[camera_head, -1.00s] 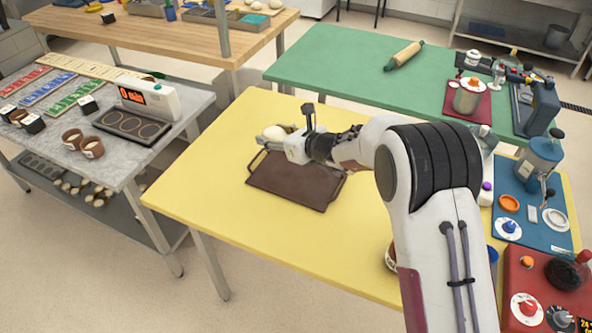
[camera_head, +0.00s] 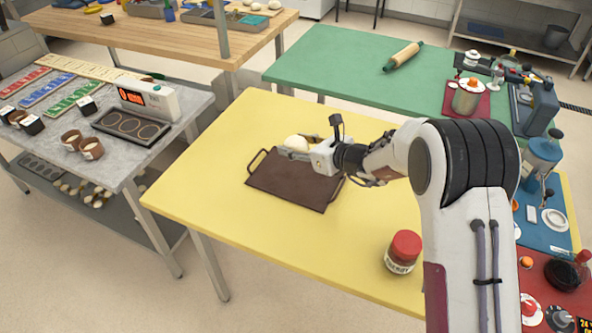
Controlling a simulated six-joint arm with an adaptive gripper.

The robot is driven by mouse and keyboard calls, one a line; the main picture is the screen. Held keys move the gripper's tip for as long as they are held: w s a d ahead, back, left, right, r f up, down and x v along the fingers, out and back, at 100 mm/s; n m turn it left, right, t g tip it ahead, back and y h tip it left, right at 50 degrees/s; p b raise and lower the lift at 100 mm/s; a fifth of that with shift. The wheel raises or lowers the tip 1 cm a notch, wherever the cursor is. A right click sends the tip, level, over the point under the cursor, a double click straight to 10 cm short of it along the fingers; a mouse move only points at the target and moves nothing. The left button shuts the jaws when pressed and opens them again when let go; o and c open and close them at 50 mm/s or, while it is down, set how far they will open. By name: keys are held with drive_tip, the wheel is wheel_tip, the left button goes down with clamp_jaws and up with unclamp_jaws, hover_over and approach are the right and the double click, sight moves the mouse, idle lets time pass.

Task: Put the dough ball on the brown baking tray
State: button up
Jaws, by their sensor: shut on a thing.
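The brown baking tray (camera_head: 290,187) lies flat on the yellow table, with a handle at each end. The pale dough ball (camera_head: 296,142) is at the tip of my gripper (camera_head: 293,151), over the far edge of the tray. My gripper is shut on the dough ball, and the fingers hide its lower part. I cannot tell how far above the tray the ball is.
A jar with a red lid (camera_head: 404,252) stands on the yellow table (camera_head: 240,225) at the front right. A green table (camera_head: 340,65) with a rolling pin (camera_head: 404,56) is behind. A grey counter (camera_head: 150,155) stands at left. The yellow table's front left is clear.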

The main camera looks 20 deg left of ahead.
hover_over(296, 176)
drive_tip(key=shift+s+f, duration=0.1)
drive_tip(key=shift+f, duration=2.75)
drive_tip(key=shift+f, duration=1.85)
drive_tip(key=shift+f, duration=0.15)
drive_tip(key=o, duration=1)
drive_tip(key=shift+r, duration=0.2)
drive_tip(key=shift+v, duration=6)
